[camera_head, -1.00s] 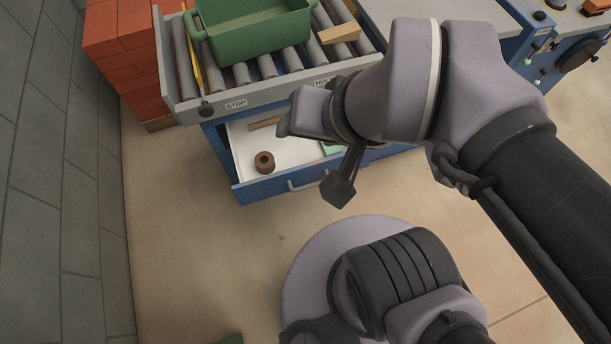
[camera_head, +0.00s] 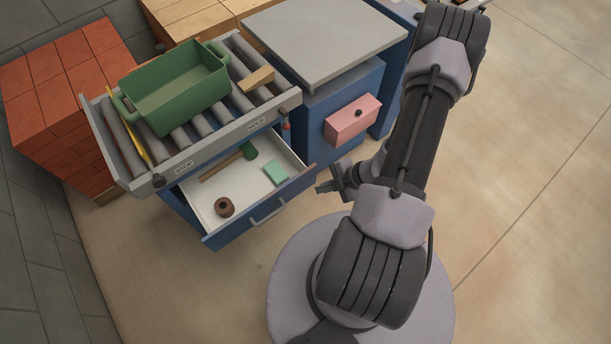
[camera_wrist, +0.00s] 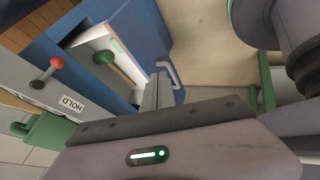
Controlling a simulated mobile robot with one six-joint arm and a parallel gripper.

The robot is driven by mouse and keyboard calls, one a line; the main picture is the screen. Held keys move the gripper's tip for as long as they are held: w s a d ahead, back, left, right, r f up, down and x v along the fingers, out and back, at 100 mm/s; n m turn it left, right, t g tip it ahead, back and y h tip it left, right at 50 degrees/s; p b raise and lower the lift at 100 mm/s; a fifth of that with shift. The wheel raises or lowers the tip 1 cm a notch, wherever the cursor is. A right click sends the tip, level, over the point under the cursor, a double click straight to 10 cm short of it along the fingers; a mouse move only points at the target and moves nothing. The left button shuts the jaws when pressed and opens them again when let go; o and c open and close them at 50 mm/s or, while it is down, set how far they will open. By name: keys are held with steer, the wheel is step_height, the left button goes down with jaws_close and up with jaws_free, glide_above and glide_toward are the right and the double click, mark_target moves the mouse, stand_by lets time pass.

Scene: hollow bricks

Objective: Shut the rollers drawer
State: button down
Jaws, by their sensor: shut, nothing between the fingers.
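The rollers drawer (camera_head: 237,231) stands open below the roller table, with a blue front, a pale inside and a grey handle (camera_head: 268,212). In it lie a brown ring-shaped object (camera_head: 224,207), a wooden strip (camera_head: 221,166), a light green block (camera_head: 276,173) and a dark green object (camera_head: 249,151). My gripper (camera_head: 322,187) is shut and empty, just right of the drawer front's right end. In the wrist view its fingers (camera_wrist: 157,90) point toward the drawer front, near the handle (camera_wrist: 170,73); whether they touch it I cannot tell.
The roller table (camera_head: 213,148) carries a green bin (camera_head: 175,88) and a wooden piece (camera_head: 257,79). A grey-topped blue cabinet (camera_head: 325,35) with a slightly projecting pink drawer (camera_head: 352,120) stands to the right. Red bricks (camera_head: 62,75) are stacked left. Floor in front is clear.

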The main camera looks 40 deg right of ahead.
mark_target(289, 187)
steer(key=shift+w+a+f+b, duration=0.6)
steer(key=shift+w+f+b, duration=0.25)
steer(key=shift+w+f, duration=0.45)
steer(key=shift+w+a+f+b, duration=0.55)
steer(key=shift+w+f+b, duration=0.45)
steer(key=shift+w, duration=0.45)
steer(key=shift+w+a+f+b, duration=0.6)
steer(key=shift+w+f+b, duration=0.15)
steer(key=shift+w+f, duration=0.6)
steer(key=shift+w+r, duration=0.1)
steer(key=shift+w, duration=0.05)
